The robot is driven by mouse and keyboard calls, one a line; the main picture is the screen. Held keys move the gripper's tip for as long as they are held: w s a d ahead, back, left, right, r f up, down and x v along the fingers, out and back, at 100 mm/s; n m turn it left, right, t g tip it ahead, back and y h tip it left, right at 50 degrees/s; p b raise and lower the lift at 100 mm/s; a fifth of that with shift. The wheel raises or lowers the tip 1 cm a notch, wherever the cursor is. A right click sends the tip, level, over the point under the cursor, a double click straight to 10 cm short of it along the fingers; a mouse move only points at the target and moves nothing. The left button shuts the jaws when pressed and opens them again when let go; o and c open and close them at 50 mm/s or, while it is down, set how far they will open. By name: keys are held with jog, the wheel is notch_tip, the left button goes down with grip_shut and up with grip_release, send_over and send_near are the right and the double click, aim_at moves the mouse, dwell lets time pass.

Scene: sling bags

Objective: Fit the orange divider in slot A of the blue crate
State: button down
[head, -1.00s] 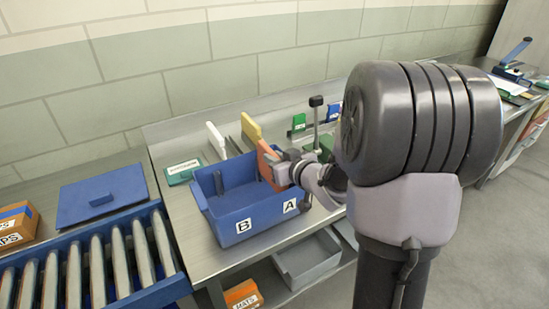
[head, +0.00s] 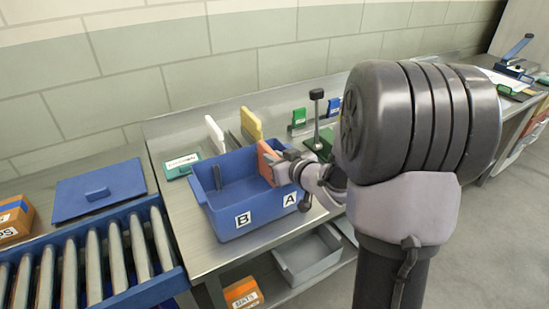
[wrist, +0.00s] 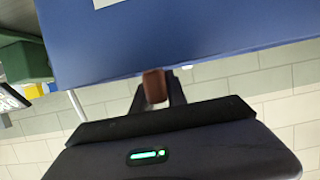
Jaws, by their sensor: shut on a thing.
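The blue crate (head: 262,207) stands on the metal bench, with a B label (head: 243,219) at front left and an A label (head: 290,199) at front right. My gripper (head: 278,162) is shut on the orange divider (head: 266,160). The divider is upright at the crate's right side, the A side, with its top above the rim. Its lower edge is hidden, so I cannot tell whether it sits in the slot. In the wrist view a brownish end of the divider (wrist: 154,86) shows between the fingers, close to a blue wall (wrist: 190,35).
A white panel (head: 215,134) and a yellow panel (head: 251,127) stand behind the crate. A post with a black knob (head: 316,95) rises close behind my gripper. A blue lid (head: 97,191) and a roller conveyor (head: 90,262) are on the left.

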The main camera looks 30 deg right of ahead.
jog(key=shift+f+b, duration=1.05)
jog(key=shift+f, duration=0.15)
jog(key=c, duration=1.3)
grip_release()
jog(key=shift+o, duration=0.2)
jog(key=b+v, duration=0.2)
jog(key=v, duration=1.5)
jog(key=shift+s+b, duration=0.15)
jog(key=shift+b, duration=0.15)
jog(key=shift+r, duration=0.15)
